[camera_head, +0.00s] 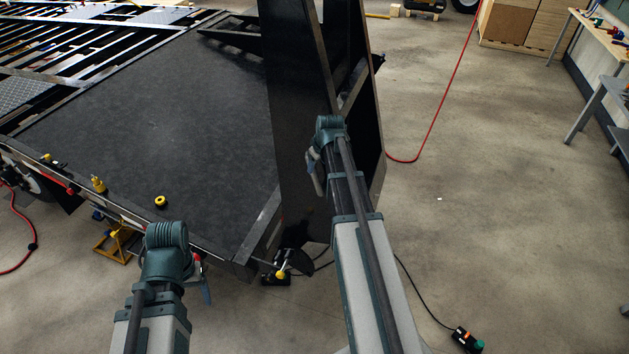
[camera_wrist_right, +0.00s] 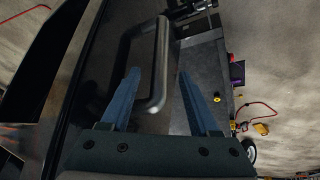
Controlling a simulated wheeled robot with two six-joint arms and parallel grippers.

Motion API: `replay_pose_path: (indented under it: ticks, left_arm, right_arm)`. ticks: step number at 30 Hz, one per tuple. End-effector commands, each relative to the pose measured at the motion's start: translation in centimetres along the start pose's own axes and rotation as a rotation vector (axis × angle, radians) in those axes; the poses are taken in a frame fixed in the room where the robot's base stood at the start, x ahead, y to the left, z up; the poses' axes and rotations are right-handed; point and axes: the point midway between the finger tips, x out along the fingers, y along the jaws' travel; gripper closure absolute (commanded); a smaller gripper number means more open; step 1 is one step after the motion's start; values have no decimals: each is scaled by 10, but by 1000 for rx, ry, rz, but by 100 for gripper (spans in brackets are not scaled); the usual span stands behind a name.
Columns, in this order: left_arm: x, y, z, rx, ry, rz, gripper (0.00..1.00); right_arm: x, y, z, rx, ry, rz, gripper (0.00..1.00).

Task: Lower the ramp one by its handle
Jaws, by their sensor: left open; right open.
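The ramp (camera_head: 292,120) is a tall dark panel standing upright at the trailer's rear edge. In the right wrist view its dark face (camera_wrist_right: 100,65) runs along the left side, with a grey U-shaped handle (camera_wrist_right: 160,62) standing out from it. My right gripper (camera_head: 314,180) is at the ramp's face; in the wrist view its blue fingers (camera_wrist_right: 158,78) are open, with the lower part of the handle between them. Contact cannot be told. The handle is not clear in the head view. My left gripper (camera_head: 205,285) is low beside the trailer's edge, mostly hidden by its wrist.
The trailer deck (camera_head: 150,130) is flat, with a small yellow-black item (camera_head: 160,202) on it. A black device (camera_head: 275,280) and a cable with an orange-black box (camera_head: 466,340) lie on the floor.

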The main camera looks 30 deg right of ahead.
Motion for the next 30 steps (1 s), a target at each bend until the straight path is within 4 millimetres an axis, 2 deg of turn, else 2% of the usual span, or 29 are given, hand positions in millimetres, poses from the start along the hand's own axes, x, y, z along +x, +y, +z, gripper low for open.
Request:
replay_pose_path:
  ticks: [1, 15, 19, 28, 30]
  left_arm:
    - [15, 1, -1, 2, 1, 0, 24]
    - [76, 7, -5, -1, 3, -1, 24]
    - [81, 7, -6, 0, 3, -1, 24]
    - [80, 7, -6, 0, 3, -1, 24]
    - [80, 7, -6, 0, 3, -1, 24]
  right_arm:
    - [16, 0, 2, 0, 0, 0, 38]
    - [83, -1, 1, 0, 0, 0, 38]
    - [89, 0, 0, 0, 0, 0, 38]
    - [89, 0, 0, 0, 0, 0, 38]
    - [89, 0, 0, 0, 0, 0, 51]
